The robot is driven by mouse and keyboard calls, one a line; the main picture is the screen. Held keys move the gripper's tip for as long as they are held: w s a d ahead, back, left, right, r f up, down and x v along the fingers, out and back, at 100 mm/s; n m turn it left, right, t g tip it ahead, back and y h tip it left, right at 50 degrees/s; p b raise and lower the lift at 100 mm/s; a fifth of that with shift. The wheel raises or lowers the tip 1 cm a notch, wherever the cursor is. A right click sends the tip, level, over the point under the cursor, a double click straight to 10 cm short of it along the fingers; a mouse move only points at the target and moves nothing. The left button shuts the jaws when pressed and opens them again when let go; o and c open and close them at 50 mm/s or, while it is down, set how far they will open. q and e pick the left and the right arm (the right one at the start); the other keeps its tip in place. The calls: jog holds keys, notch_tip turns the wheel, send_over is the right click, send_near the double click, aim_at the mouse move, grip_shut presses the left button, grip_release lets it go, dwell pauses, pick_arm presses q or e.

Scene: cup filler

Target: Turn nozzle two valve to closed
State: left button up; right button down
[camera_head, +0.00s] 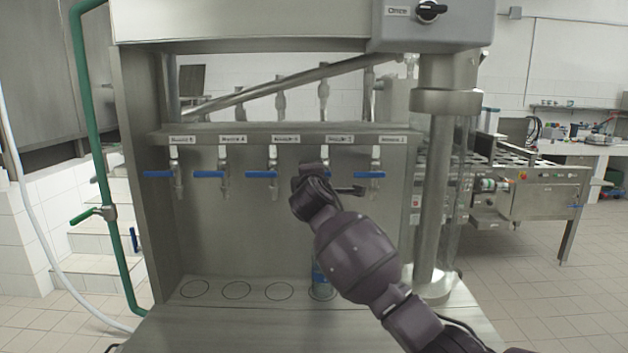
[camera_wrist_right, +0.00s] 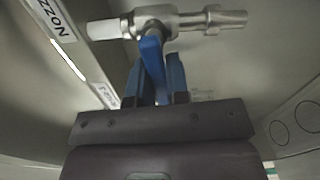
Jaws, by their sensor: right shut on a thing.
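The row of nozzles carries blue lever valves under labels. The label over the fourth valve from the left (camera_head: 340,140) appears to read Nozzle 2. My right gripper (camera_head: 312,170) is at this valve and hides most of it in the head view. In the right wrist view, the blue lever (camera_wrist_right: 152,58) lies between the fingers of my right gripper (camera_wrist_right: 157,82), which is shut on it. The lever's metal valve body (camera_wrist_right: 165,22) shows above the fingers. My left gripper is not in view.
The neighbouring blue levers (camera_head: 271,175) (camera_head: 370,174) sit level on either side, close to my right gripper. A clear bluish container (camera_head: 320,275) stands on the marked circle below, partly behind my arm. The other circles (camera_head: 237,290) are empty.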

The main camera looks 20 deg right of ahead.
jog(key=shift+m, duration=0.6)
jog(key=shift+r, duration=0.1)
jog(key=c, duration=1.1)
grip_release()
jog(key=shift+s, duration=0.15)
jog(key=b+v, duration=0.1)
jog(key=v, duration=0.9)
jog(key=shift+s+b, duration=0.25)
jog(key=shift+b, duration=0.05)
jog(key=shift+a, duration=0.1)
